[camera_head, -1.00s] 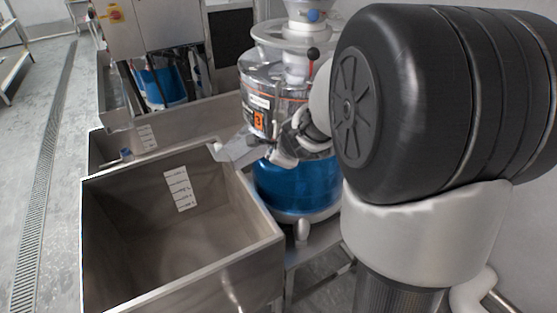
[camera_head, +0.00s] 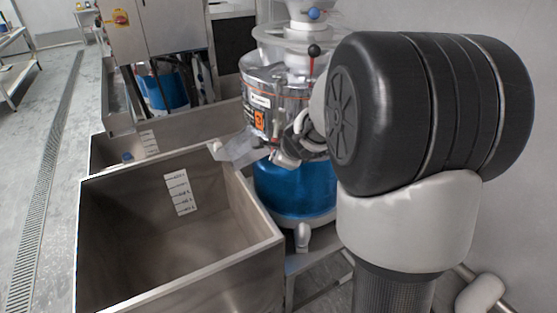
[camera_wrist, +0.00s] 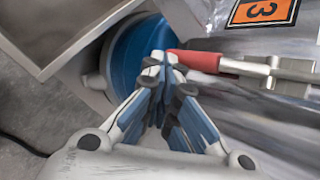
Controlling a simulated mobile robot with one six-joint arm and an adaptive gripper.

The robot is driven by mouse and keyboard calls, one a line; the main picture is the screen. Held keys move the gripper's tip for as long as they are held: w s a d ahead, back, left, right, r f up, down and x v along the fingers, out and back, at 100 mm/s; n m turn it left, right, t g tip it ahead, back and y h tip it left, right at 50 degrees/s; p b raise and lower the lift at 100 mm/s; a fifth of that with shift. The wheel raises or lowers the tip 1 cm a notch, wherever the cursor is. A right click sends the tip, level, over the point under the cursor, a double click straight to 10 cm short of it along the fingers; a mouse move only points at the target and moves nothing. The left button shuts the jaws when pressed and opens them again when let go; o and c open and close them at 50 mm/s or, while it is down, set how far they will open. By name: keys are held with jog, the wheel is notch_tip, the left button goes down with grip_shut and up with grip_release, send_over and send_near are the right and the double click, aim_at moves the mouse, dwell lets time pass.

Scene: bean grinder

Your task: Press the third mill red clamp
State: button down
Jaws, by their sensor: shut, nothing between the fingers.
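My gripper (camera_wrist: 164,57) is shut and empty. Its fingertips appear at the left end of the red handle, close to it; whether they touch, I cannot tell. In the head view my gripper (camera_head: 283,160) is at the mill's side, partly hidden by my arm.
An open steel bin (camera_head: 265,240) with a measuring label fills the front left, its rim close to my gripper. A metal chute (camera_head: 240,148) reaches from the mill over the bin. A grey wall is at right. Open floor (camera_head: 35,150) lies at far left.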

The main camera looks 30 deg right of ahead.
jog(key=shift+w+d+f, duration=0.2)
jog(key=shift+d, duration=0.1)
dwell(0.4)
